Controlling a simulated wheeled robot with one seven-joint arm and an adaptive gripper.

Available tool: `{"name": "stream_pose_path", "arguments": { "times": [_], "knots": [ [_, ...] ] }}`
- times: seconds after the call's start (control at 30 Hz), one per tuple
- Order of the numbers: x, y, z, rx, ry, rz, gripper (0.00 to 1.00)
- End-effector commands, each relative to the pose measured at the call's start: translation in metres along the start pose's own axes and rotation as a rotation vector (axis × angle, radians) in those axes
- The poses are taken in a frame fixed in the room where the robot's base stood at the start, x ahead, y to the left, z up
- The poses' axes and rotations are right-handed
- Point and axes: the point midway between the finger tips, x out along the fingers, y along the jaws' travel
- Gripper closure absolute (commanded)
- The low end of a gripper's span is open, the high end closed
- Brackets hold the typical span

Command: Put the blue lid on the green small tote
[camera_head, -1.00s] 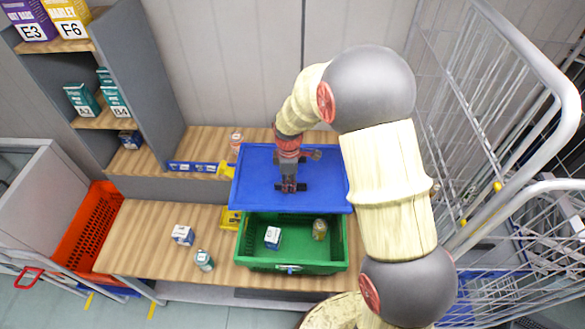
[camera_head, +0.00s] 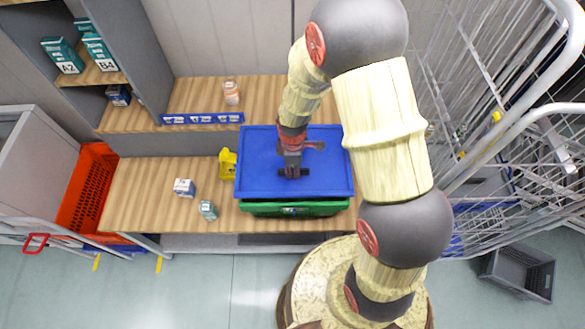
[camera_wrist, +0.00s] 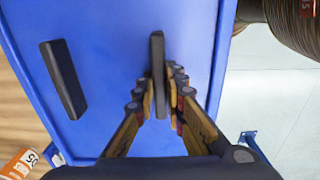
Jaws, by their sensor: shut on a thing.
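The blue lid (camera_head: 262,170) is held flat over the green small tote (camera_head: 293,208) in the head view. It covers nearly the whole tote, and only the tote's front wall shows below the lid's front edge. The inside of the tote is hidden. I cannot tell whether the lid touches the rim. My gripper (camera_head: 293,172) is above the lid, shut on its dark handle. In the wrist view my gripper (camera_wrist: 160,95) pinches one black handle of the blue lid (camera_wrist: 110,60); a second black handle (camera_wrist: 63,79) is free to the left.
A yellow bin (camera_head: 227,163), a small white-blue box (camera_head: 184,187) and a teal bottle (camera_head: 208,210) stand left of the tote. A wire cage (camera_head: 480,100) stands close on the right. An orange crate (camera_head: 85,195) is at far left. The table's left part is mostly clear.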

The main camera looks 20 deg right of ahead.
Motion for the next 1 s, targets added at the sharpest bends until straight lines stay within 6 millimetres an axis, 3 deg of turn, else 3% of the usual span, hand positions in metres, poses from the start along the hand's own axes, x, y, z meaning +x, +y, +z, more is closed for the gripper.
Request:
{"name": "stream_pose_path", "arguments": {
  "times": [0.7, 1.0],
  "knots": [
    [0.053, 0.000, 0.000, 0.000, 0.000, 0.000, 1.00],
    [0.060, 0.000, 0.000, 0.000, 0.000, 0.001, 1.00]
  ]
}}
